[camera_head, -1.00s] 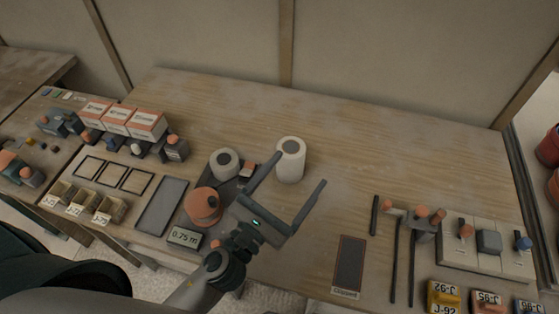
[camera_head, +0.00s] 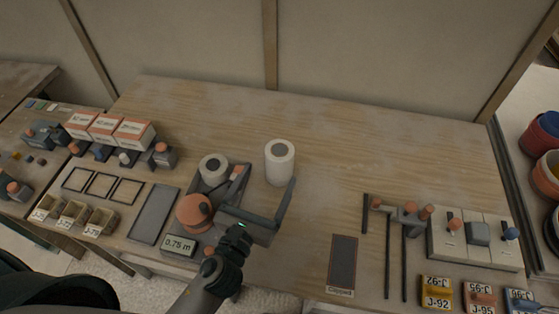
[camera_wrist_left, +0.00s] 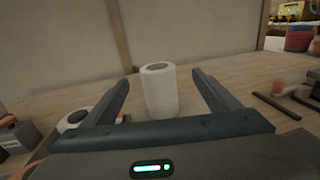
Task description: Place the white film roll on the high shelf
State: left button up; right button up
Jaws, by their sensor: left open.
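The white film roll (camera_head: 279,163) stands upright on the wooden table, right of the dark device. In the left wrist view the roll (camera_wrist_left: 160,92) stands between and beyond my two open fingers, apart from both as far as I can tell. My left gripper (camera_head: 263,182) is open and empty, low over the table just in front of the roll. It also fills the lower part of the left wrist view (camera_wrist_left: 163,88). A second white roll (camera_head: 213,170) sits on the dark device at its back left. The high shelf is not visible. My right gripper is not in view.
The dark device has an orange knob (camera_head: 194,211) and a display (camera_head: 180,246) reading 0.75 m. Boxes (camera_head: 134,133) stand at the left. A dark panel (camera_head: 342,262), rods (camera_head: 405,262) and switches (camera_head: 477,234) lie at the right. The table's back middle is clear.

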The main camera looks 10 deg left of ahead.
pick_arm(q)
jog(key=p, duration=0.2)
send_near(285, 141)
jog(key=w, duration=0.2)
jog(key=w+d, duration=0.1)
jog(key=w, duration=0.2)
jog(key=shift+d, duration=0.15)
jog(key=shift+w, duration=0.1)
jog(key=shift+w+d+f+p, duration=0.15)
jog(key=shift+w+p, duration=0.1)
jog(key=shift+w, duration=0.6)
jog(key=shift+w+a+f+p, duration=0.1)
jog(key=shift+w+f+p, duration=0.15)
jog(key=shift+w, duration=0.65)
jog(key=shift+w+d+f+p, duration=0.1)
jog(key=shift+w+p, duration=0.15)
jog(key=shift+w, duration=0.6)
jog(key=c, duration=1.9)
jog(key=shift+r, duration=0.1)
jog(key=shift+c, duration=0.2)
jog(key=shift+r, duration=0.1)
